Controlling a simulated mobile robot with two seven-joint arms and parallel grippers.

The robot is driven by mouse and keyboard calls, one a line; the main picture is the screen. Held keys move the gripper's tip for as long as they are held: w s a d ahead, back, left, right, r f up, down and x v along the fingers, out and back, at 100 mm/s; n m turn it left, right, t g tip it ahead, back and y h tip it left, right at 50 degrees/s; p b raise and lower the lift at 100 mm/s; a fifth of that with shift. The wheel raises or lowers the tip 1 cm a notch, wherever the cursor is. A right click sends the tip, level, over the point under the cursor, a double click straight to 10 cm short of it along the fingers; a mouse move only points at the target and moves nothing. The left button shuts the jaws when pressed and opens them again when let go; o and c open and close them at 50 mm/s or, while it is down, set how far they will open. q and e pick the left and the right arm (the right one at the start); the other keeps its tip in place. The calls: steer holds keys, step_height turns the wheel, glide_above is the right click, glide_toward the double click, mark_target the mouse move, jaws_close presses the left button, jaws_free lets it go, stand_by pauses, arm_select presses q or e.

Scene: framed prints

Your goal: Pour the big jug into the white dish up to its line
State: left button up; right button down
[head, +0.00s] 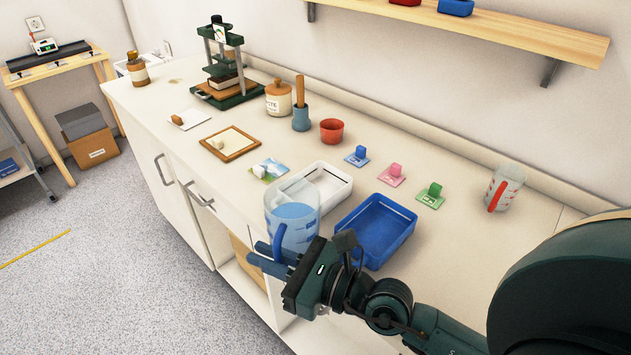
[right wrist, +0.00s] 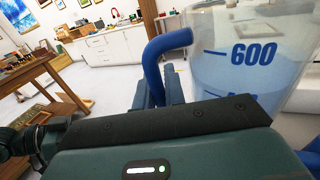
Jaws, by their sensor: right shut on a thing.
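The big jug (head: 292,212) is clear with a blue handle (head: 279,243) and holds blue liquid. My right gripper (head: 268,258) is shut on the handle and holds the jug about upright at the counter's front edge. The right wrist view shows the jug (right wrist: 245,65) with a blue 600 mark and its liquid surface near that mark. The white dish (head: 337,203) is a shallow rectangular tray just behind and right of the jug, which hides its left front part. My left gripper is out of view.
A blue tray (head: 402,213) sits right of the white dish. A smaller jug with a red handle (head: 505,187) stands farther right. Small stamps on colored cards (head: 391,175), a red cup (head: 331,131) and a framed print (head: 230,144) lie behind and left. The right-hand counter is fairly clear.

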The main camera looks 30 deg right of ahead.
mark_target(288, 224)
steer(key=r+m+p, duration=0.1)
steer(key=p, duration=0.1)
steer(key=w+d+r+m+p, duration=0.1)
steer(key=r+p, duration=0.1)
steer(key=shift+w+m, duration=0.1)
steer(key=shift+m, duration=0.3)
steer(key=shift+w+d+r+m+g+p, duration=0.25)
steer(key=shift+r+m+g+p, duration=0.15)
steer(key=shift+r, duration=0.1)
steer(key=shift+w+d, duration=0.1)
steer(key=shift+w, duration=0.05)
steer(key=shift+w+d+r+m+p, duration=0.3)
steer(key=shift+w+r+m+p, duration=0.1)
steer(key=shift+m, duration=0.3)
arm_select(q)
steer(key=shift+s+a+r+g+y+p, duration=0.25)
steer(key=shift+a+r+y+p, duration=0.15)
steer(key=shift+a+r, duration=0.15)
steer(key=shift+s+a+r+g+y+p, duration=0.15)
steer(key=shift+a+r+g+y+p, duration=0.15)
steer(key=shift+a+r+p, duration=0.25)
arm_select(e)
steer(key=shift+w+d+r+m+g, duration=0.15)
steer(key=shift+w+d+r+m, duration=0.15)
steer(key=shift+r, duration=0.2)
steer(key=shift+w+d+r+m+g, duration=0.15)
steer(key=shift+w+d+r+m, duration=0.1)
steer(key=shift+r+m, duration=0.2)
